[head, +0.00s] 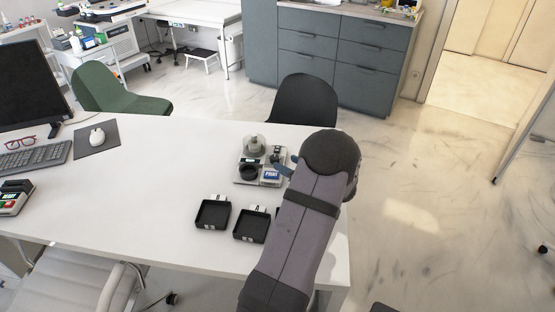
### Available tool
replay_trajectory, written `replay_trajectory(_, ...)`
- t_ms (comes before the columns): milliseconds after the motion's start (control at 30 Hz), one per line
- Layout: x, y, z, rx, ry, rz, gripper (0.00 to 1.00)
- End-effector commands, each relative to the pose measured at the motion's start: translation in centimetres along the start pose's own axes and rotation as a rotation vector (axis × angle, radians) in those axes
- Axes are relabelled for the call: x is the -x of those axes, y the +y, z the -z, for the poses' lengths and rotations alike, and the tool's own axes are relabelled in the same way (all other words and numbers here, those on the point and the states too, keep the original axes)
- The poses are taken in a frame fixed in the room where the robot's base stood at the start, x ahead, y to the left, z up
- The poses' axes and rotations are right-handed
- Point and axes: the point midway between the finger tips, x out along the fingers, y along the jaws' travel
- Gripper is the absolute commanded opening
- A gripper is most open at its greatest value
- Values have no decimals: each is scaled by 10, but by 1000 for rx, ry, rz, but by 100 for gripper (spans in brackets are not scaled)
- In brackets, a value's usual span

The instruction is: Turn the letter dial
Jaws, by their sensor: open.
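A small light-coloured device (242,181) stands on the white desk, left of my arm in the head view. It has a pale round part (254,146) at the back, a dark round knob (249,172) at the front left and a blue label (271,175) at the front right. Letters on a dial are too small to read, so I cannot tell which round part is the letter dial. My gripper (284,168) is at the device's right side, its bluish fingers partly hidden by my arm. It is open; whether it touches the device is unclear.
Two black trays, one on the left (212,214) and one on the right (250,226), stand in front of the device. A further dark thing is mostly hidden behind my arm. The white desk (150,200) is clear left of the trays. A black chair (302,100) stands behind.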

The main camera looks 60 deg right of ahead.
Motion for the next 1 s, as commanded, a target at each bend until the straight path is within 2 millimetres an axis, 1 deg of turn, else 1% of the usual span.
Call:
replay_trajectory(167, -14, -1, 1, 1, 0, 2, 44)
replay_trajectory(400, -45, -2, 0, 1, -1, 2, 44)
replay_trajectory(600, -65, -1, 0, 2, -1, 0, 44)
replay_trajectory(767, -72, -1, 0, 1, -1, -1, 44)
replay_trajectory(1000, -72, 0, 0, 1, -1, -1, 44)
